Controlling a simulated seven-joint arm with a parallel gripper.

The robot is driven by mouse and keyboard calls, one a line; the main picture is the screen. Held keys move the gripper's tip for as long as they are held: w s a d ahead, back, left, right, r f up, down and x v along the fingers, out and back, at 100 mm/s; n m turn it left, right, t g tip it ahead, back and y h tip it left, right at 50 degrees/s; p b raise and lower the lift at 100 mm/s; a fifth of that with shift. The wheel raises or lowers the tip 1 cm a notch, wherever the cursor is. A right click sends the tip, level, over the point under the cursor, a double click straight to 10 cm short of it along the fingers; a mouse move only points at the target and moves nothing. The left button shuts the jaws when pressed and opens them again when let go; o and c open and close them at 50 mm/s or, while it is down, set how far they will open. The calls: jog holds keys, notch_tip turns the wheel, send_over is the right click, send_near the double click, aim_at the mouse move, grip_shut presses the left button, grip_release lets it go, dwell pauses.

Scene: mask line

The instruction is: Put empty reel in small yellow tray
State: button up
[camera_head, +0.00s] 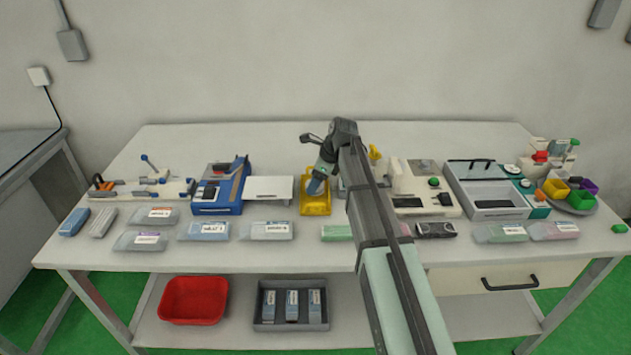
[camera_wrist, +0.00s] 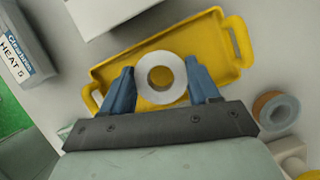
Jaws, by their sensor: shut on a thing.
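The small yellow tray (camera_head: 316,209) lies near the middle of the table in the head view. In the wrist view the yellow tray (camera_wrist: 213,38) has a handle at each end. My gripper (camera_wrist: 160,74) is shut on a white empty reel (camera_wrist: 161,58), with a blue finger on either side of its rim. The reel overlaps the tray floor in this view, and yellow shows through its hole. I cannot tell whether it touches the floor. In the head view my gripper (camera_head: 316,186) is over the tray, and the reel is hidden.
A brown-and-grey ring (camera_wrist: 276,112) lies just right of the tray in the wrist view. A white raised plate (camera_head: 268,189) and a blue machine (camera_head: 219,190) stand left of the tray. Several labelled packets line the front of the table. A red bin (camera_head: 194,300) sits on the shelf below.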

jog(key=shift+f, duration=0.15)
dwell(0.6)
jog(key=o, duration=1.1)
jog(key=shift+r, duration=0.25)
jog(key=shift+r, duration=0.7)
jog(key=shift+r, duration=0.15)
notch_tip(320, 180, up, 6)
jog(key=shift+f, duration=0.1)
dwell(0.7)
